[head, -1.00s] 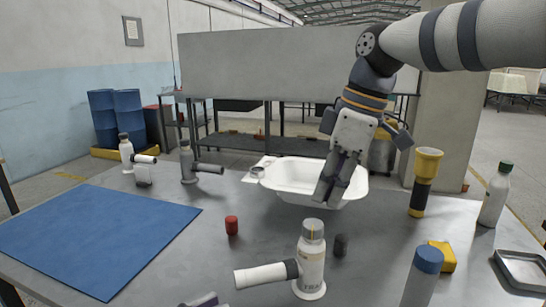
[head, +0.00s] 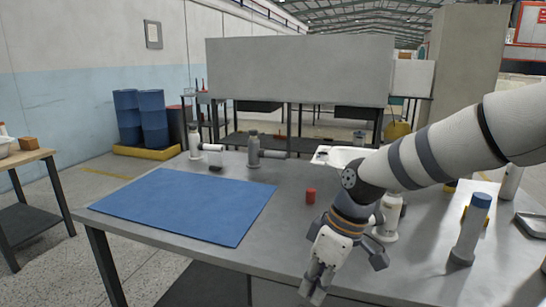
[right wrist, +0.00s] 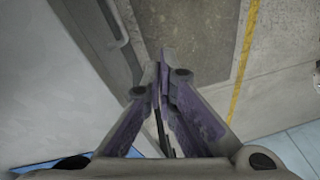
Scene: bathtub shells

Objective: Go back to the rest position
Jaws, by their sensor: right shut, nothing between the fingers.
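My right gripper (head: 316,284) hangs at the front edge of the grey table, pointing down, at the end of my right arm coming in from the right. Its fingers are closed together with nothing between them, as the right wrist view (right wrist: 162,75) also shows. My left gripper is not in view.
The table (head: 265,225) carries a blue mat (head: 185,205), a red cylinder (head: 310,196), a blue-capped grey cylinder (head: 470,232) and a white bottle-like object (head: 388,222) partly behind my arm. Open floor lies left of the table, near a wooden-topped side table (head: 22,158).

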